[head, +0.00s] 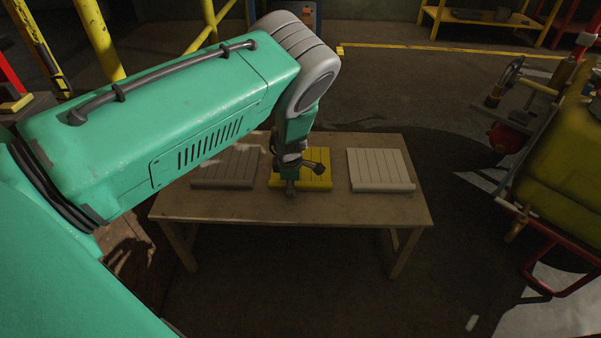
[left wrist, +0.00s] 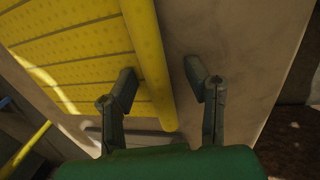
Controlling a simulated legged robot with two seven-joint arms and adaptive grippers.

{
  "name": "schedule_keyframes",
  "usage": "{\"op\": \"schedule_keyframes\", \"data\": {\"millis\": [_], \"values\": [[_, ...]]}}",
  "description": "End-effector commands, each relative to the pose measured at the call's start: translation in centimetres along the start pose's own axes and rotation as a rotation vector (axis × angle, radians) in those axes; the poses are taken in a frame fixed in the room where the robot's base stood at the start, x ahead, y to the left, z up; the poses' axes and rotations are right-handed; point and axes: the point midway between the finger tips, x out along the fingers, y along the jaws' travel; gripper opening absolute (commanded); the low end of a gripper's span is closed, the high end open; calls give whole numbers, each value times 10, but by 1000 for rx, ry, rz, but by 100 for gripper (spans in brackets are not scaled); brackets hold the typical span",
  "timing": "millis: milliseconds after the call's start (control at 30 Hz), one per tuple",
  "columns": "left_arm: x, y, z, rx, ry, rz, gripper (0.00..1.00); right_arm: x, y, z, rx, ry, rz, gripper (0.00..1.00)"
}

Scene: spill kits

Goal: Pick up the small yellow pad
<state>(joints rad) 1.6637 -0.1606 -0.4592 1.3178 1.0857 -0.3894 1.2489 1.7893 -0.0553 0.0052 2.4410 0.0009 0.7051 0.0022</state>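The yellow pad (head: 318,182) lies flat in the middle of a wooden table, between two other pads. It has grooved lines and a thick rolled front edge. My left gripper (head: 291,187) is over its front part and hides some of it. In the left wrist view the yellow pad (left wrist: 75,60) fills the upper left. There my left gripper (left wrist: 160,82) is open and empty. Its two fingers are on either side of the rolled edge, one over the pad and one over bare tabletop. I cannot tell whether they touch the pad. My right gripper is not in view.
A grey pad (head: 225,168) lies to the left on the table (head: 250,208) and a pale pad (head: 380,170) to the right. A yellow-green wheeled spill cart (head: 560,170) stands at the right. The table's front strip is clear.

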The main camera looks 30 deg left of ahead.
Motion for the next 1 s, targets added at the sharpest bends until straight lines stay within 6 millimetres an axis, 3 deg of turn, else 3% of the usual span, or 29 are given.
{"op": "schedule_keyframes", "data": {"millis": [33, 133, 167, 633, 1000], "values": [[0, 0, 0, 1, 0, 0, 39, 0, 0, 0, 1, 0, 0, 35], [0, 0, 0, 0, -1, -1, 4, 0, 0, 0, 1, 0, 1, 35], [0, 0, -1, 0, -2, -2, 0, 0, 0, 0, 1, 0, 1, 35], [-6, 1, -1, -1, -2, -2, 0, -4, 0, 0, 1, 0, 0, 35], [-76, 16, -1, -1, -3, 0, 0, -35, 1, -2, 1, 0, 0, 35]]}}
